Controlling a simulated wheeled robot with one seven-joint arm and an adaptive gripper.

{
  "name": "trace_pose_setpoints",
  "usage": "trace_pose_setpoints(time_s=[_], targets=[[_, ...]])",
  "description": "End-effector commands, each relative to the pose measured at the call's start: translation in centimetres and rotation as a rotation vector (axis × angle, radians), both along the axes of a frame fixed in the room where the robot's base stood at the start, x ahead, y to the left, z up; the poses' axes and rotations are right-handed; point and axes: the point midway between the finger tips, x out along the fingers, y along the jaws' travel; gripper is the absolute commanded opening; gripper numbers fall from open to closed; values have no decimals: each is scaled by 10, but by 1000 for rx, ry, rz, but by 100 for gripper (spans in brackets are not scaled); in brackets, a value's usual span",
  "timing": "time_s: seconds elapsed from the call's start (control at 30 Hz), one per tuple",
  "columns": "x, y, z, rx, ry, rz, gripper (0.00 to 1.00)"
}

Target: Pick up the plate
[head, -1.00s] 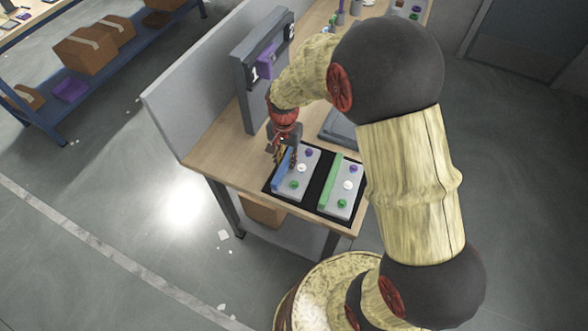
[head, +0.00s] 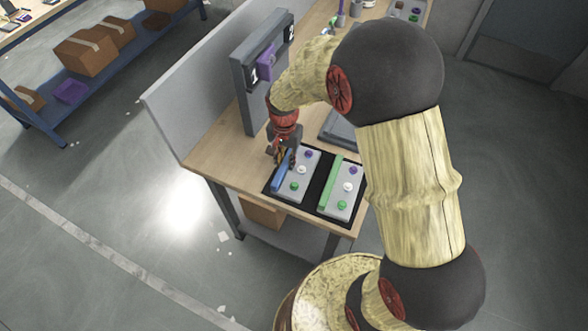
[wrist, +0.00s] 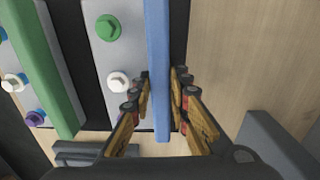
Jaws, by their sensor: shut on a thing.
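The near plate (head: 298,176) is grey with a blue bar (head: 282,171) along its left edge and purple, white and green knobs on top. It lies on a black mat (head: 318,193) on the table. A second grey plate (head: 345,190) with a green bar (head: 331,182) lies to its right. The plate (wrist: 112,60) still appears to rest on the mat.
A grey upright panel (head: 247,85) marked 1 and 2 stands behind, with a purple block (head: 266,62) on it. A grey flat fixture (head: 336,128) is behind the plates. Bare wooden table (head: 225,165) lies to the left.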

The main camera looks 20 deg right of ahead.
Motion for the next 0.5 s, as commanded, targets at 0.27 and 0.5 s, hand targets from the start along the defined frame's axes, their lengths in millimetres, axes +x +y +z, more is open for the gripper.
trace_pose_setpoints(time_s=[0.27,0.5], targets=[[1,0,1,0,-3,0,0],[2,0,9,0,-4,0,0]])
